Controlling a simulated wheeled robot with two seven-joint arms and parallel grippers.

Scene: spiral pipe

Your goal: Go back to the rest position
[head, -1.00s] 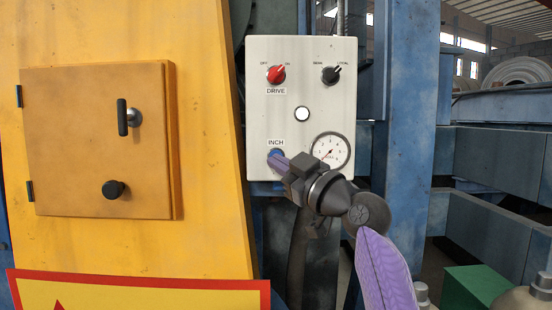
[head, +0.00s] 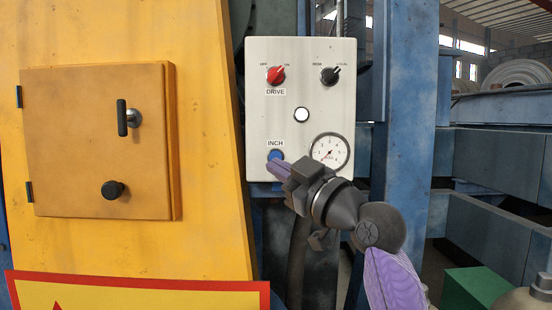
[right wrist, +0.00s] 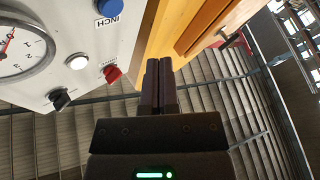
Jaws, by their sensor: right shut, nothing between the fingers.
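My right gripper (head: 276,166) is shut and empty in the head view, just below the blue INCH button (head: 276,155) of the white control panel (head: 258,115). The button shows clear above the fingertips, and the gap in depth is hard to tell. In the right wrist view the two fingers (right wrist: 160,62) lie together with nothing between them. The INCH button (right wrist: 108,8) and the panel (right wrist: 75,30) are at the upper left there. My left gripper is not in view.
The panel also has a red DRIVE knob (head: 276,75), a black knob (head: 330,75), a white button (head: 302,115) and a gauge (head: 329,151) close to my right wrist. A yellow cabinet (head: 210,150) is on the left. A blue post (head: 405,110) stands on the right.

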